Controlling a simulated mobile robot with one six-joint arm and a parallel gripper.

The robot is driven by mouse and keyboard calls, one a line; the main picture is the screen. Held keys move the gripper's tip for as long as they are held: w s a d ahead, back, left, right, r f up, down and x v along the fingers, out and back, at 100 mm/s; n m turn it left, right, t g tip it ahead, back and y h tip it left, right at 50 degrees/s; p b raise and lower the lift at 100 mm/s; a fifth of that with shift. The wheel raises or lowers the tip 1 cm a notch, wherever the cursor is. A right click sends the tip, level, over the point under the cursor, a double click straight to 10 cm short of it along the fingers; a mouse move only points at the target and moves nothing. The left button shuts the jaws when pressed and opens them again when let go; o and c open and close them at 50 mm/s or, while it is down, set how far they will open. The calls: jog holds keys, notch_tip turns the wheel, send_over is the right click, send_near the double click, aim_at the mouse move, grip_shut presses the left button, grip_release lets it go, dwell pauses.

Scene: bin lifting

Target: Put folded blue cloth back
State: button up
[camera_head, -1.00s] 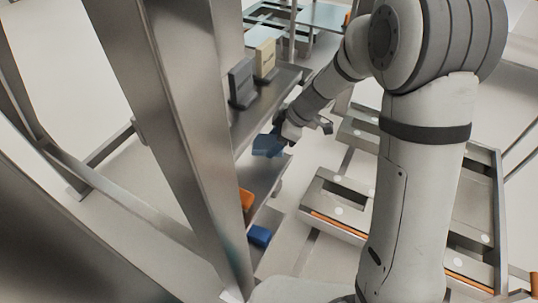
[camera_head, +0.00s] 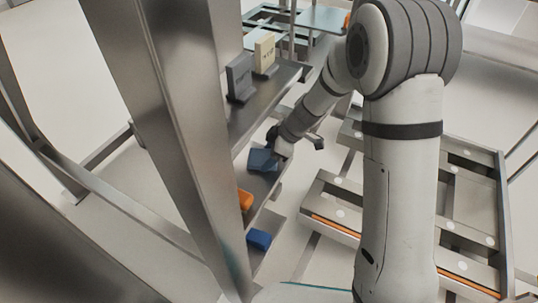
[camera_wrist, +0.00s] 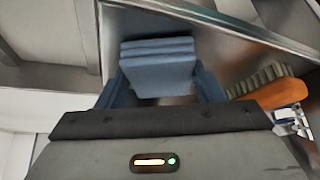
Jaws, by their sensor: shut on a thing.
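The folded blue cloth (camera_head: 262,160) is at the tip of my gripper (camera_head: 276,148), by the lower shelf (camera_head: 262,190) of the metal rack. In the wrist view the folded cloth (camera_wrist: 158,66) shows as stacked layers between my two blue fingers (camera_wrist: 160,92). My gripper is shut on it. The cloth is over the shelf surface; I cannot tell whether it touches it.
An orange-handled brush (camera_wrist: 278,92) lies on the shelf right of the cloth; its orange part (camera_head: 245,200) shows in the head view. A blue item (camera_head: 259,239) sits nearer. Grey (camera_head: 240,78) and cream (camera_head: 264,54) boxes stand on the upper shelf. A rack post (camera_head: 180,130) stands left.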

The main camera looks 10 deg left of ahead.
jog(key=o, duration=0.9)
jog(key=shift+f, duration=0.1)
jog(key=shift+r, duration=0.2)
jog(key=p+v, duration=0.4)
jog(key=v, duration=0.8)
jog(key=s+d+r+m+h, duration=0.2)
jog(key=s+d+m, duration=0.4)
jog(key=s+d+r+m+t+h, duration=0.1)
jog(key=s+d+r+m+h, duration=0.1)
jog(key=s+d+m, duration=0.4)
jog(key=s+d+r+m+h, duration=0.2)
jog(key=s+d+r+m, duration=0.1)
jog(key=s+d+m, duration=0.3)
jog(key=shift+s+m+t, duration=0.3)
jog(key=shift+s, duration=0.85)
